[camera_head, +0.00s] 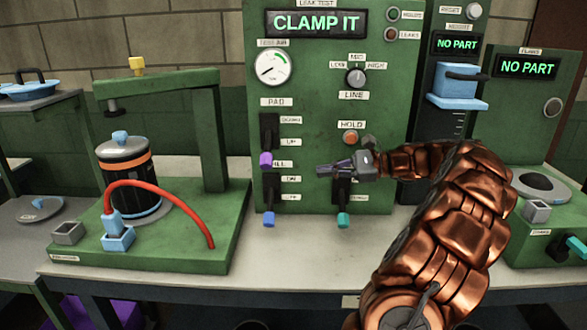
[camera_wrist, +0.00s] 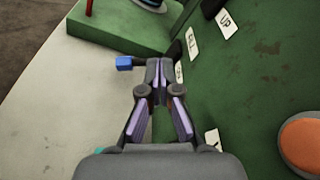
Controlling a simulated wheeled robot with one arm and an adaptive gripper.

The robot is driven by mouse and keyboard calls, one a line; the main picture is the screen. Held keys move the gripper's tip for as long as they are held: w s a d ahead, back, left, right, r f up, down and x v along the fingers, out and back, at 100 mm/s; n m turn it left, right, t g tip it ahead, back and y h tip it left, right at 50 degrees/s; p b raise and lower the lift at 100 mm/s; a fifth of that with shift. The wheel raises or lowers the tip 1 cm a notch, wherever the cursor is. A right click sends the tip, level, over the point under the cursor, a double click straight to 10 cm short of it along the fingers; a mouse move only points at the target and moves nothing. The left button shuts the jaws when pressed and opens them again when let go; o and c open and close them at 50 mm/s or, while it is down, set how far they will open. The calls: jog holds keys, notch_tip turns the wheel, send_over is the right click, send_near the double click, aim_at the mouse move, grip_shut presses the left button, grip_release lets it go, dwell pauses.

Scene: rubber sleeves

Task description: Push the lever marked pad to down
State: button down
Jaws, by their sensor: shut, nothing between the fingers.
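The pad lever has a purple knob (camera_head: 266,159) at the lower end of its dark slot, under the PAD label (camera_head: 277,102) on the green panel (camera_head: 320,110). The DOWN label (camera_head: 290,120) is above and the UP label (camera_head: 290,142) below it. My gripper (camera_head: 320,170) is in front of the panel, right of the purple knob and apart from it, its fingers pointing left. In the wrist view the fingertips (camera_wrist: 158,64) are together and empty. I cannot make out the purple knob there; the UP label (camera_wrist: 228,22) shows at the top.
The fill lever's blue knob (camera_head: 268,219) is below the pad lever and shows left of my fingertips in the wrist view (camera_wrist: 124,63). A teal knob (camera_head: 343,220) hangs below my gripper. A green press stand (camera_head: 215,135) with a black canister (camera_head: 128,175) stands left.

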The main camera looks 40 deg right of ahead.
aim_at(268, 148)
jog(key=w+a+r+p, duration=0.1)
jog(key=w+a, duration=0.5)
jog(key=a, duration=0.3)
jog(key=shift+w+p, duration=0.4)
jog(key=shift+r, duration=0.1)
jog(key=shift+r, duration=0.1)
